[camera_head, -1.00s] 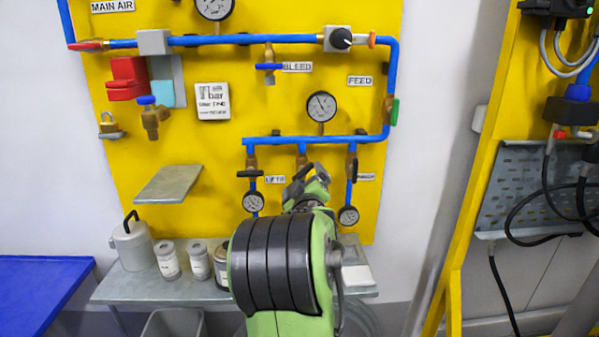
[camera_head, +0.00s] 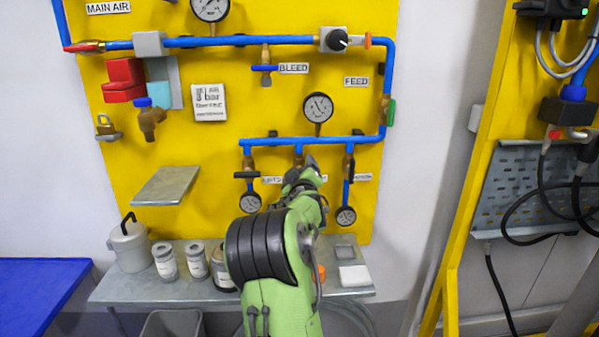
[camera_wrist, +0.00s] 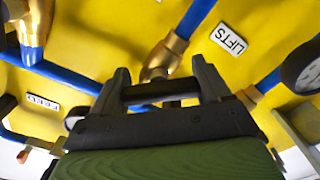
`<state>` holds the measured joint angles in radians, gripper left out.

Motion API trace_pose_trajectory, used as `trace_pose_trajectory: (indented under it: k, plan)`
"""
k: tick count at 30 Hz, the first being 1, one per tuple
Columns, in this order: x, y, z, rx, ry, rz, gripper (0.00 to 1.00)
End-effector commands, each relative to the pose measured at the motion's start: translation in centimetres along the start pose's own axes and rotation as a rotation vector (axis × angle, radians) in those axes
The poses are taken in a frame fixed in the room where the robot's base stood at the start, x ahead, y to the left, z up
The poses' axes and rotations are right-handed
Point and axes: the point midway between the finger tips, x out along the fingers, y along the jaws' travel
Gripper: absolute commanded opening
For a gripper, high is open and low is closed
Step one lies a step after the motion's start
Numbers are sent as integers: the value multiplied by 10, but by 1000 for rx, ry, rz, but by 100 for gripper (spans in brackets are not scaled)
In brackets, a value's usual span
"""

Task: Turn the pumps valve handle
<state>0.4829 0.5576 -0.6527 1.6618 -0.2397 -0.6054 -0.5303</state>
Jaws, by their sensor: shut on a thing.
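Three brass valves hang from the lower blue pipe (camera_head: 325,141) on the yellow board. The left valve's black handle (camera_head: 247,174) and the right valve's brass body (camera_head: 348,164) show in the head view. My gripper (camera_head: 308,170) is at the middle valve and hides most of it. In the wrist view, the fingers of my gripper (camera_wrist: 160,88) are shut on a black valve handle (camera_wrist: 160,93), which lies crosswise between them. Its brass body (camera_wrist: 164,57) is just beyond. The held valve's own label is not readable.
Small gauges (camera_head: 250,202) (camera_head: 346,216) hang below the left and right valves, close to my gripper. A larger gauge (camera_head: 318,107) is above the pipe. A metal shelf (camera_head: 165,186) juts out at left. A bench (camera_head: 140,288) with cans stands below.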

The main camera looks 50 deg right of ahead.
Motion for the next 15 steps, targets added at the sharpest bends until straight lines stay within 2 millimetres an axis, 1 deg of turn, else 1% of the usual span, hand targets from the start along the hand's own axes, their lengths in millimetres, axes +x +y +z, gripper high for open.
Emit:
trace_pose_trajectory:
  k: [8,15]
  plan:
    - [0,-1,0,27,1,0,46]
    - [0,-2,2,150,2,0,46]
